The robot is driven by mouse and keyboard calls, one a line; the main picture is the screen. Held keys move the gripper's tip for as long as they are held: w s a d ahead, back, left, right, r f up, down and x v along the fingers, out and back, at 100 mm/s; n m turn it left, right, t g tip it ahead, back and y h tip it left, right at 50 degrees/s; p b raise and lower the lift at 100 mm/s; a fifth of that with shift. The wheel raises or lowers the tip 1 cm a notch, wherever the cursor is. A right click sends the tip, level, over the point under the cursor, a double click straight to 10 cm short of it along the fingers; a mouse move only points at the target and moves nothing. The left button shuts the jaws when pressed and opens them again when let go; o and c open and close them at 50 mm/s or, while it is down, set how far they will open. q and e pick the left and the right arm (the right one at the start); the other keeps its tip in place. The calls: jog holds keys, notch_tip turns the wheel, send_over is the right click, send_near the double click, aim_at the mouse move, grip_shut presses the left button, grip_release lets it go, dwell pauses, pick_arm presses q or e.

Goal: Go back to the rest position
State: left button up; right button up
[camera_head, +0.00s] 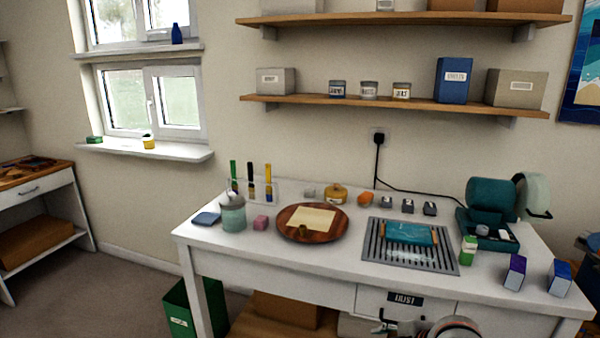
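Neither of my grippers can be made out in the head view. A round grey and red object is cut off by the bottom edge, with a dark bent piece beside it; I cannot tell what it is. The white workbench (280,258) stands in front of me. On it lie a round wooden board (291,233) with a pale sheet (311,217) on top, and a slatted grey grate (375,254) bearing a teal slab (405,232).
A lidded jar (233,216), pink block (261,222) and blue pad (206,218) stand at the bench's left. A teal machine (490,205) and small boxes, one green (468,250), one purple (515,272), one blue (559,278), are at right. A green bin (186,310) stands below.

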jog(key=s+a+f+m+t+b, duration=0.15)
jog(key=s+a+f+m, duration=0.25)
jog(key=s+f+m, duration=0.5)
pick_arm(q)
jog(key=f, duration=0.2)
jog(key=shift+s+f, duration=0.3)
jog(key=shift+s, duration=0.05)
pick_arm(e)
jog(key=s+d+f+m+t, duration=0.1)
jog(key=s+d+f+m, duration=0.1)
jog(key=s, duration=0.6)
jog(key=s+d+f+m+t+h, duration=0.1)
jog(key=s+d+f+m, duration=0.1)
jog(key=s+f, duration=0.3)
jog(key=s, duration=0.3)
jog(key=shift+s+m, duration=0.25)
jog(key=shift+m, duration=0.15)
pick_arm(q)
jog(key=c, duration=0.4)
pick_arm(e)
jog(key=c, duration=0.5)
pick_arm(q)
jog(key=shift+o, duration=0.2)
jog(key=shift+w, duration=0.1)
pick_arm(e)
jog(key=shift+w, duration=0.1)
jog(key=shift+c, duration=0.8)
